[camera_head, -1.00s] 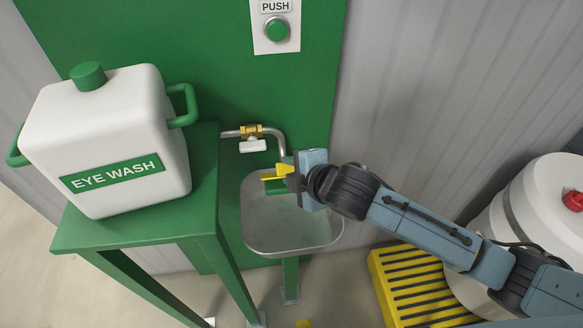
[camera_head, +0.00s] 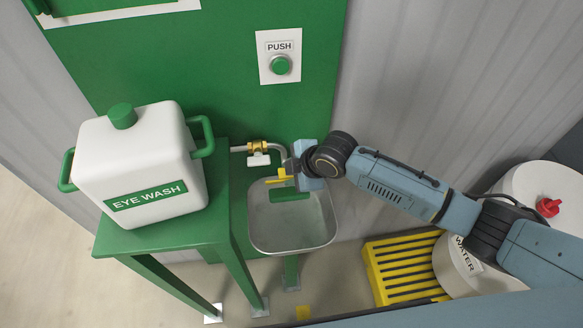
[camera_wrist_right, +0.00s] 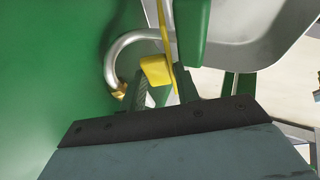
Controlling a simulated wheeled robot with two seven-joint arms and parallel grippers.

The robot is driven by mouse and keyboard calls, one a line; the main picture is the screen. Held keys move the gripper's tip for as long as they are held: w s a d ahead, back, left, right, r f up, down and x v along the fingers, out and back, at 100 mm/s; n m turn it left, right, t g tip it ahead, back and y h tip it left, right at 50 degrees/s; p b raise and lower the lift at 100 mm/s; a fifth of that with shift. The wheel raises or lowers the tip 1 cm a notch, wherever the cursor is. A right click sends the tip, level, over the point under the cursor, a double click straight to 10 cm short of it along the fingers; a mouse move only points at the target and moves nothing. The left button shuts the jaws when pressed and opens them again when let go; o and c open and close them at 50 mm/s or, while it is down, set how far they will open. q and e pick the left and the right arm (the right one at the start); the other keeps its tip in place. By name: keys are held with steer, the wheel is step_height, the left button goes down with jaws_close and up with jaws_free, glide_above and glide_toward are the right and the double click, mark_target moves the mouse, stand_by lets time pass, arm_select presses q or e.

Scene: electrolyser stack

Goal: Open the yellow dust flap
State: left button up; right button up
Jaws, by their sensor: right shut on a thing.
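The yellow dust flap (camera_head: 279,180) is at the eye wash basin (camera_head: 307,244), near the wall. It shows as a thin yellow strip above a green part (camera_head: 291,194) over the bowl. My right gripper (camera_head: 291,169) comes in from the right and is shut on the flap's yellow tab. In the right wrist view the tab (camera_wrist_right: 157,69) sits between the fingertips (camera_wrist_right: 161,84), with the flap nearly edge-on beside the green part (camera_wrist_right: 192,32). The head view partly hides the grip. My left gripper is not in view.
A curved pipe with a brass valve (camera_head: 257,147) is just left of the gripper. A white eye wash tank (camera_head: 143,165) stands on a green table (camera_head: 180,238) at left. A push button (camera_head: 280,65) is above. A yellow grate (camera_head: 403,265) and white drum (camera_head: 463,268) are at right.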

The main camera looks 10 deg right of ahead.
steer(key=shift+w+r+g+p, duration=0.25)
steer(key=shift+w+g+p, duration=0.1)
steer(key=shift+w+g, duration=0.35)
steer(key=o, duration=0.9)
steer(key=shift+f, duration=0.1)
steer(key=shift+s, duration=0.1)
steer(key=v, duration=1.3)
steer(key=shift+d+r+p, duration=0.1)
steer(key=shift+r+p, duration=0.1)
steer(key=shift+p, duration=0.15)
steer(key=shift+f, duration=0.1)
